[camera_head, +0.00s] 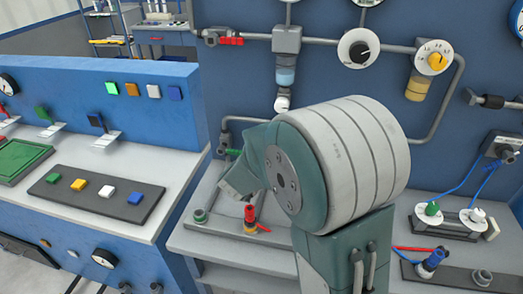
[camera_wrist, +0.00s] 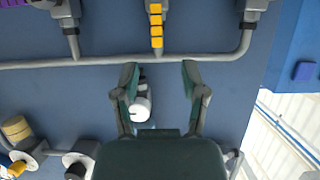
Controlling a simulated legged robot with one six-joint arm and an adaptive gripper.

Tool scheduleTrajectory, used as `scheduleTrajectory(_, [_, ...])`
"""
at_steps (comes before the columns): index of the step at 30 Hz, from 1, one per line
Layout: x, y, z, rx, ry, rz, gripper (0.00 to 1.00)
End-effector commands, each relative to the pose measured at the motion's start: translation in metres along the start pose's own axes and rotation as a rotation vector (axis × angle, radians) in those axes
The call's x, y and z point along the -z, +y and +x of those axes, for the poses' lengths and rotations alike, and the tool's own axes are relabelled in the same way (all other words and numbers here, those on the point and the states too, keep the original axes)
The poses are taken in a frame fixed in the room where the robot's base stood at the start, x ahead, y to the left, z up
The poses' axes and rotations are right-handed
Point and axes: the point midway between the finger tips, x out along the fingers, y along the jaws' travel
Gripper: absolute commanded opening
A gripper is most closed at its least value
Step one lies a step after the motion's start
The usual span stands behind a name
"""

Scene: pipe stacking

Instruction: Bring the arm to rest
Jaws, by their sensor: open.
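My gripper (camera_wrist: 159,75) is open in the wrist view, with its two green fingers spread and nothing between the tips. Behind the fingers is a blue wall with a grey pipe (camera_wrist: 70,63) running across it. A white cylindrical fitting (camera_wrist: 141,108) shows just inside the left finger; its distance from it is unclear. In the head view my arm's large grey and green joint stands over the bench and hides part of it. I cannot make out the gripper's fingers there.
A grey bench (camera_head: 225,245) holds a red fitting (camera_head: 250,213) on the left and a blue fitting (camera_head: 432,262) on the right. Gauges and pipes line the blue wall (camera_head: 240,75). A blue console (camera_head: 110,230) with coloured blocks stands at left.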

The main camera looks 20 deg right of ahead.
Motion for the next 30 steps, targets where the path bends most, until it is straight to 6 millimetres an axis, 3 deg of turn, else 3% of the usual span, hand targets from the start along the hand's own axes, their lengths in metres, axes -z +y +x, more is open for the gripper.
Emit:
scheduleTrajectory(4, [0.0, 0.0, -0.011, 0.001, -0.001, 0.0, 0.56])
scheduleTrajectory(20, [0.004, -0.003, -0.016, 0.031, -0.004, 0.006, 0.56])
scheduleTrajectory(23, [0.017, -0.013, -0.032, 0.132, -0.022, 0.022, 0.56])
scheduleTrajectory(30, [0.039, -0.032, -0.107, 0.455, -0.146, -0.005, 0.56])
